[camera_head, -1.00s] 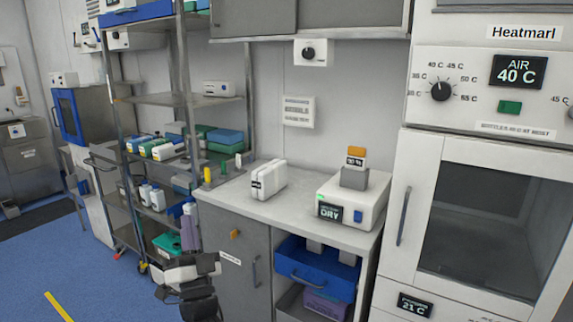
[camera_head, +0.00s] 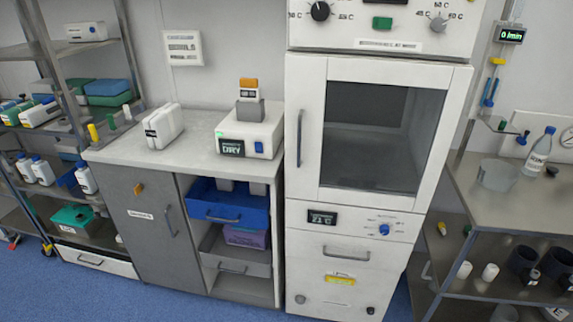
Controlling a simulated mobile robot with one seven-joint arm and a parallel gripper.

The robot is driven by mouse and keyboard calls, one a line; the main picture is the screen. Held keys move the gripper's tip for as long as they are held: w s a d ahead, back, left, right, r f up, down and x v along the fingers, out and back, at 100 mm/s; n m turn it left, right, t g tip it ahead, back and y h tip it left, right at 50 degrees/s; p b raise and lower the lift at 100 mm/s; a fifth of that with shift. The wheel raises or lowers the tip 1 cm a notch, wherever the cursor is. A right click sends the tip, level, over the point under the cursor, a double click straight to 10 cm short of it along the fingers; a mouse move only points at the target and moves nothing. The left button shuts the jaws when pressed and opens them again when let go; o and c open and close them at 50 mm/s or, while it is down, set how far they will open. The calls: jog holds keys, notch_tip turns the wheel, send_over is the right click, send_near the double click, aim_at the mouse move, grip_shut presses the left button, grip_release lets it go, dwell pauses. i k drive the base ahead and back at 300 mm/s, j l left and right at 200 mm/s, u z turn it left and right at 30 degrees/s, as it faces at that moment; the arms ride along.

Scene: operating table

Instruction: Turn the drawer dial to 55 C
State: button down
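The drawer dial is a small blue knob (camera_head: 384,230) on the panel below the glass door of the white warming cabinet. Small marks surround it, too small to read. A black display (camera_head: 322,218) to its left reads about 21 C. The drawer front (camera_head: 345,256) with a grey handle is just below the panel. Higher up, a black dial (camera_head: 320,11) and a grey dial (camera_head: 438,23) sit on the upper panel, partly cut off by the top edge. My gripper is not in view.
A counter (camera_head: 200,140) with a white device (camera_head: 250,133) stands left of the cabinet. A steel table (camera_head: 520,205) with a bottle (camera_head: 538,152) and beaker stands to the right. Blue floor (camera_head: 170,300) shows in front, and the cabinet's front looks unobstructed.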

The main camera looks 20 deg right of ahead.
aim_at(384, 230)
jog(key=z, duration=1.25)
